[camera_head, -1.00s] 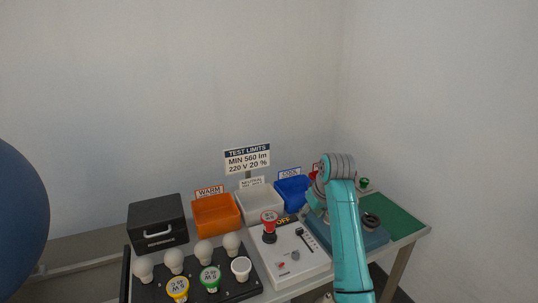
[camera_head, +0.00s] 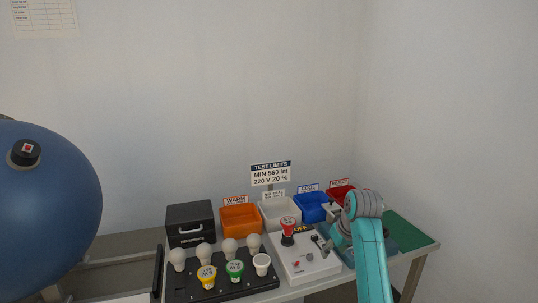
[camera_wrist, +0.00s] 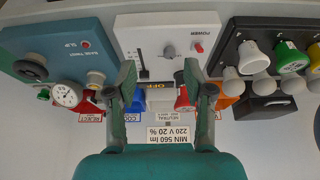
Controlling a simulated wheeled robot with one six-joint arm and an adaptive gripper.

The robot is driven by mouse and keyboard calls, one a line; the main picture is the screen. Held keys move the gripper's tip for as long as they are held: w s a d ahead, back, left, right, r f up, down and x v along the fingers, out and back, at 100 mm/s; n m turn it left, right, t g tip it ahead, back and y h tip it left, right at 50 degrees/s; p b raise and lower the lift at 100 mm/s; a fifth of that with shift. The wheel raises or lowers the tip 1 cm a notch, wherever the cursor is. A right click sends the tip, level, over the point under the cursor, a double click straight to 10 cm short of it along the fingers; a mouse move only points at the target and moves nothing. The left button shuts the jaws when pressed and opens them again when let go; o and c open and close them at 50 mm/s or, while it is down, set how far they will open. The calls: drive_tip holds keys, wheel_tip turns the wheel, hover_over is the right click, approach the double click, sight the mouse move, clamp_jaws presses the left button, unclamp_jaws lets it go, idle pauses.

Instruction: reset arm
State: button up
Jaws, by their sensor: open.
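My gripper (camera_wrist: 160,78) is open and empty in the wrist view, with its two dark teal fingers apart over the white power panel (camera_wrist: 165,32). In the head view my gripper (camera_head: 336,238) is small and partly blocked by my teal arm, beside the panel's right edge. The panel (camera_head: 305,264) carries a red-topped bulb (camera_head: 288,227) on a black socket and an OFF display (camera_head: 300,229).
The black tray (camera_head: 222,288) holds several bulbs. A black box (camera_head: 190,224) and orange (camera_head: 240,221), white (camera_head: 280,213), blue (camera_head: 314,206) and red (camera_head: 339,193) bins line the back. A limits sign (camera_head: 270,174) stands behind. A blue sphere (camera_head: 50,220) fills the left.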

drive_tip(key=s+f+t, duration=0.1)
drive_tip(key=s+f, duration=0.3)
drive_tip(key=f, duration=0.3)
drive_tip(key=s+f+m+t, duration=0.1)
drive_tip(key=s+f, duration=0.2)
drive_tip(key=f, duration=0.4)
drive_tip(key=s+f+t, duration=0.1)
drive_tip(key=s+f, duration=0.3)
drive_tip(key=f, duration=0.4)
drive_tip(key=s+a+f+m+t+h, duration=0.1)
drive_tip(key=s+f, duration=0.3)
drive_tip(key=s, duration=0.5)
drive_tip(key=s+f+t, duration=0.1)
drive_tip(key=s+f, duration=0.3)
drive_tip(key=s, duration=0.4)
drive_tip(key=s+r+m+t, duration=0.15)
drive_tip(key=s+r, duration=0.35)
drive_tip(key=s, duration=0.9)
drive_tip(key=s+r+t, duration=0.3)
drive_tip(key=s+r, duration=0.2)
drive_tip(key=s, duration=0.9)
drive_tip(key=s+r, duration=0.7)
drive_tip(key=r, duration=0.3)
drive_tip(key=shift+t, duration=0.45)
